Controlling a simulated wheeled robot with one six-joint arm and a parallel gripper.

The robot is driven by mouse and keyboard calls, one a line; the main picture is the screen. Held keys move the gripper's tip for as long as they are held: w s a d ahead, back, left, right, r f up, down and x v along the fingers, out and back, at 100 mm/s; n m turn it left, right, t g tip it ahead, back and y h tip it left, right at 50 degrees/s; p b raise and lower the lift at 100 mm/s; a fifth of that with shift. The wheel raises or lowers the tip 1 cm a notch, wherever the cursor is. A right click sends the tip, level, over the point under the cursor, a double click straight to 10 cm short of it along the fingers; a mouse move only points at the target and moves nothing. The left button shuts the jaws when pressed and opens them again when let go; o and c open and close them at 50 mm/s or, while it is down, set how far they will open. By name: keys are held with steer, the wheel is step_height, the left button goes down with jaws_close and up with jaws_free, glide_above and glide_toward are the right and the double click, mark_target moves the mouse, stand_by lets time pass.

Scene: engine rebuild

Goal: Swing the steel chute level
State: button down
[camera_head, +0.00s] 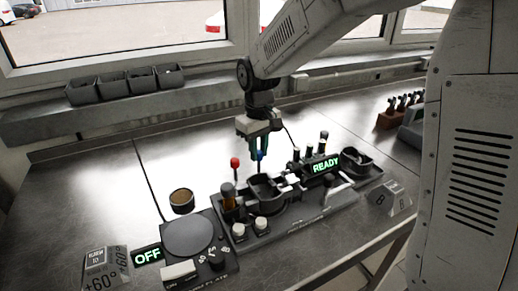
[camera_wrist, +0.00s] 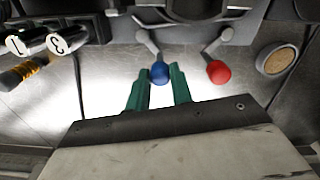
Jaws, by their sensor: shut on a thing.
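My gripper (camera_head: 259,153) reaches down over the dark machine on the bench. In the wrist view its green fingers (camera_wrist: 160,76) are shut on a blue ball knob (camera_wrist: 160,73) at the end of a short grey lever. The blue knob also shows between the fingers in the head view (camera_head: 260,156). A red ball knob (camera_wrist: 218,72) on a similar lever stands free to the right in the wrist view; it is left of my gripper in the head view (camera_head: 235,162). I cannot tell which part is the steel chute, or its tilt.
The machine (camera_head: 315,213) has a lit READY sign (camera_head: 325,165). A hot plate (camera_head: 188,236) with an OFF sign (camera_head: 148,255) stands front left, and a round tin (camera_head: 181,201) behind it. Grey bins (camera_head: 125,83) line the sill. The bench's left part is clear.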

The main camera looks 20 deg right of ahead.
steer(key=c, duration=1.2)
jaws_free()
steer(key=shift+c, duration=0.2)
steer(key=shift+r, duration=0.15)
step_height(320, 180, up, 8)
steer(key=shift+f, duration=0.2)
steer(key=s+d+m, duration=0.2)
steer(key=s+d, duration=0.3)
steer(key=s, duration=1)
steer(key=s+d+r+m+t, duration=0.1)
steer(key=s+d+m, duration=0.2)
steer(key=s, duration=1.2)
steer(key=shift+d, duration=1.2)
